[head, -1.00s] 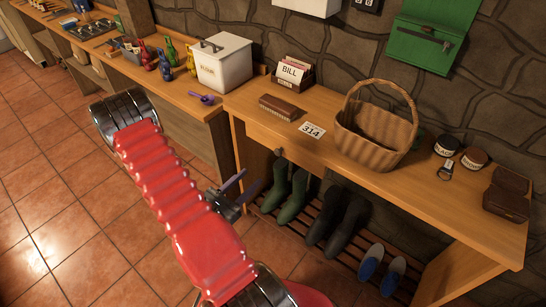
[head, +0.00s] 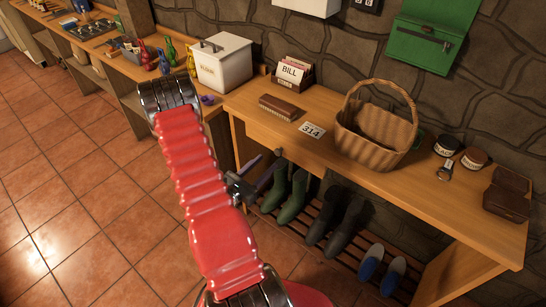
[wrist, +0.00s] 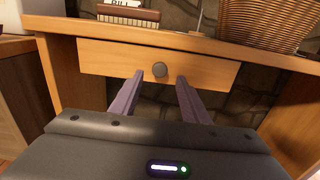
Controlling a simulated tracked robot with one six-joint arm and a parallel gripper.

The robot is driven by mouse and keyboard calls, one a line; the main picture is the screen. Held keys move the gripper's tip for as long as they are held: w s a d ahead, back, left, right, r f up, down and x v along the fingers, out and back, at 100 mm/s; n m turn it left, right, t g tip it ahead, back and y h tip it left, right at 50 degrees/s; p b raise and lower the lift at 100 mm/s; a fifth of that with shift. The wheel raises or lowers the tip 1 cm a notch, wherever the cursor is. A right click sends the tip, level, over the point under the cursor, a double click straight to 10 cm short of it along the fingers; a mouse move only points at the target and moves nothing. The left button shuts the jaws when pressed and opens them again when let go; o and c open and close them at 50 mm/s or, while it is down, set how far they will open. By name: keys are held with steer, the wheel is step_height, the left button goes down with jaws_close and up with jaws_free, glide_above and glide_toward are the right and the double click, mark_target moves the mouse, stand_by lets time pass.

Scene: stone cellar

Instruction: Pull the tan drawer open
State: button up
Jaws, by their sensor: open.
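The tan drawer (wrist: 115,61) sits under the table top in the wrist view, its front flush with the table's frame, so it looks closed. A round dark knob (wrist: 159,69) is at the middle of its front. My gripper (wrist: 157,78) is open, its two purple fingers pointing at the drawer, one on each side of the knob in the picture. I cannot tell whether the fingertips reach the knob's depth. In the head view my gripper (head: 268,170) is below the table's front edge, close to the knob (head: 279,150).
On the table (head: 400,185) stand a wicker basket (head: 372,140), a brush (head: 278,107), a "314" card (head: 312,130) and a letter box (head: 292,76). Green boots (head: 295,196), dark boots (head: 345,222) and blue shoes (head: 380,268) stand on the low rack beneath. Floor to the left is clear.

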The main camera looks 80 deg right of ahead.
mark_target(277, 153)
steer(key=shift+x, duration=2.7)
steer(key=shift+c, duration=0.7)
jaws_close()
